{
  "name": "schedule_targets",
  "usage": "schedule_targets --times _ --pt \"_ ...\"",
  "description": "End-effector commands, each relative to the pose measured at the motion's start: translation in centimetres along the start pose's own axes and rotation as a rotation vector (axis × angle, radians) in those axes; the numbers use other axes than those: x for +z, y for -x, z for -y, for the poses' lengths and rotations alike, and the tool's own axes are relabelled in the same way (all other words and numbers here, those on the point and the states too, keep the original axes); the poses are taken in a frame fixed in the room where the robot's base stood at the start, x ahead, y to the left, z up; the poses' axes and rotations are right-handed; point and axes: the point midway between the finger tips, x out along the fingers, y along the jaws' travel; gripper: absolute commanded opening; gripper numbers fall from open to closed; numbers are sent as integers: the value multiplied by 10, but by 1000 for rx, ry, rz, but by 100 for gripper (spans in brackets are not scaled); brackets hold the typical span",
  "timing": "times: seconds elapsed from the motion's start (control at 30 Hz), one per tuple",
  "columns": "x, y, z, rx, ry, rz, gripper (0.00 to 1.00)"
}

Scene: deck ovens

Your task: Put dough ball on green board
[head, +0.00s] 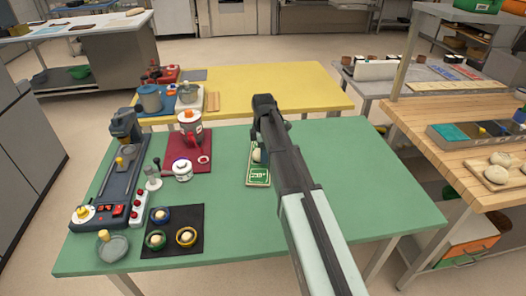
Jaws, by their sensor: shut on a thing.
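A pale dough ball (257,155) shows at the upper end of the small green board (258,178), which has white markings and lies on the green table. My gripper (259,146) is at the dough ball, shut on it. The dark arm links cover most of the gripper and the right side of the ball. Whether the ball touches the board cannot be told.
Left on the green table (325,205) are a dark machine (112,180) and a red mat (201,167) with a red-handled pot (190,126) and white jar (182,171). A yellow table (290,90) stands behind. A wooden counter (425,125) is right. The green table's right side is clear.

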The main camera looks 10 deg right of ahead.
Motion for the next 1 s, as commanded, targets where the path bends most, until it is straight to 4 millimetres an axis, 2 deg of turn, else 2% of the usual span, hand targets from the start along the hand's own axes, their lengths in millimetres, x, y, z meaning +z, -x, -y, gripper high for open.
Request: schedule_targets --times 0.07,0.1,0.33,0.73,0.87,1.0 --pt "0 -2 0 0 0 0 38" --pt "0 -2 0 0 0 0 69" --pt "0 -2 0 0 0 0 92" --pt "0 5 0 0 0 0 93" --pt "0 20 -1 2 0 0 93" --pt "0 43 -1 2 0 0 93"
